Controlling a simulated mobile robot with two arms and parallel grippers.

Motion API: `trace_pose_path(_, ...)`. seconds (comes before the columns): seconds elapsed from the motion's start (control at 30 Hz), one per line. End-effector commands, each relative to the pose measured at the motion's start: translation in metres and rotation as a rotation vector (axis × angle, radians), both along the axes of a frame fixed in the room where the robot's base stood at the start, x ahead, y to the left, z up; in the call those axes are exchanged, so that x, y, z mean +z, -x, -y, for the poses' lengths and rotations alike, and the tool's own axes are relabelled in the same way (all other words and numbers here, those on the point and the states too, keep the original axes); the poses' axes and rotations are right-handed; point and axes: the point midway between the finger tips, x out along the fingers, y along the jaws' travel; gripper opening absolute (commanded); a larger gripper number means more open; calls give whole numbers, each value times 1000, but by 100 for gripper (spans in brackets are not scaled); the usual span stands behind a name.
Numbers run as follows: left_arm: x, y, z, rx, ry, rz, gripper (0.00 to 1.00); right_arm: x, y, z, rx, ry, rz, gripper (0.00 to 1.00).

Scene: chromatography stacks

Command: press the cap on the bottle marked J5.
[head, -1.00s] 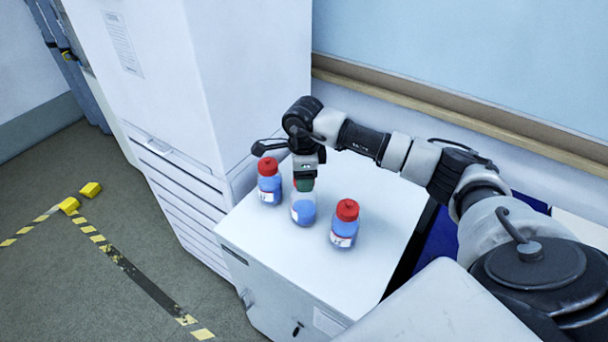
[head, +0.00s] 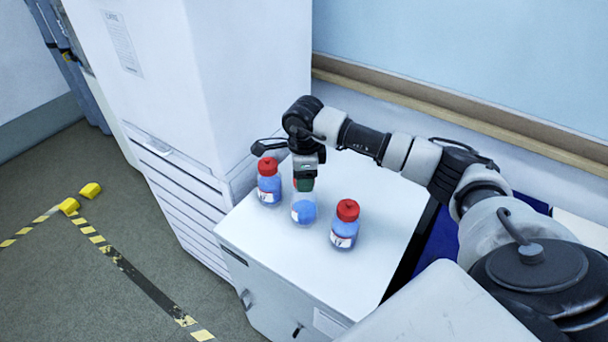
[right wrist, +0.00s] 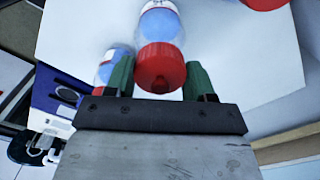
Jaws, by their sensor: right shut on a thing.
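Three bottles with blue contents stand upright on the white cabinet top. My right gripper (head: 304,184) points down at the middle bottle (head: 304,211), its green fingertips either side of a red cap (right wrist: 160,68). It is shut on that cap, which sits at the bottle's mouth; whether it is fully seated cannot be told. The middle bottle also shows in the right wrist view (right wrist: 160,20). The left bottle (head: 269,188) and the right bottle (head: 343,232) have red caps on. The labels are too small to read surely, so I cannot tell which is J5. My left gripper is out of view.
The white cabinet top (head: 345,275) is clear in front of and right of the bottles. A tall white cabinet (head: 250,80) stands close at the left. A wall with a wooden rail (head: 450,105) runs behind my right arm.

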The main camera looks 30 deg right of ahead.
Motion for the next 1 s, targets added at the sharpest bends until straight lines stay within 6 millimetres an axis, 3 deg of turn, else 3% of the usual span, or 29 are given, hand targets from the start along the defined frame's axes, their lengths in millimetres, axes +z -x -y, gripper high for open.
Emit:
trace_pose_path(0.13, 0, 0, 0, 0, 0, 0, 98, 0, 0, 0, 0, 0, 0, 28)
trace_pose_path(0.17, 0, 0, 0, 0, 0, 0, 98, 0, 0, 0, 0, 0, 0, 55)
trace_pose_path(0.33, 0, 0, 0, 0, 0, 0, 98, 0, 0, 0, 0, 0, 0, 81)
trace_pose_path(0.53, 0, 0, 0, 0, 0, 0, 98, 0, 0, 0, 0, 0, 0, 84)
trace_pose_path(0.67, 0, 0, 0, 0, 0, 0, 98, 0, 0, 0, 0, 1, -1, 100)
trace_pose_path(1.0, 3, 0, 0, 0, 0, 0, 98, 4, 0, 0, 0, 0, 0, 100)
